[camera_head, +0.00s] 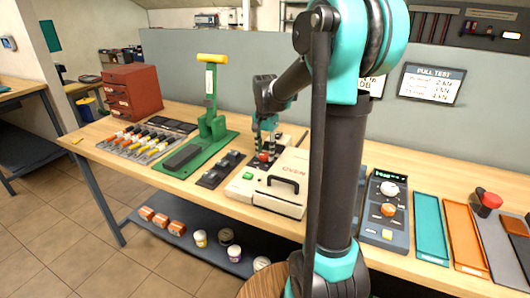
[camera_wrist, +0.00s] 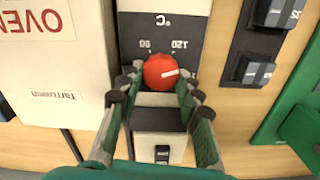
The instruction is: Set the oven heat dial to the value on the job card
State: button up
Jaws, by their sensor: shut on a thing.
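The oven (camera_head: 272,198) is a cream box with a black handle on the bench; its upside-down label shows in the wrist view (camera_wrist: 38,18). The red heat dial (camera_wrist: 160,72) sits on a dark panel (camera_wrist: 185,25) beside it, marked °C. Its white pointer line points right in the wrist view. A card ending in "OB" (camera_head: 372,88) is mostly hidden behind my arm.
A green press (camera_head: 212,105) and black switch blocks (camera_head: 220,170) stand left of the oven. A "PULL TEST" card (camera_head: 430,84) hangs on the partition. A control box with knobs (camera_head: 383,225) and coloured mats (camera_head: 430,235) lie right of my arm.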

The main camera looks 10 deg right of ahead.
aim_at(266, 154)
jog(key=m, duration=0.7)
jog(key=shift+d, duration=0.1)
dwell(0.5)
jog(key=o, duration=1.2)
jog(key=shift+s, duration=0.1)
jog(key=shift+c, duration=0.2)
notch_tip(266, 154, up, 12)
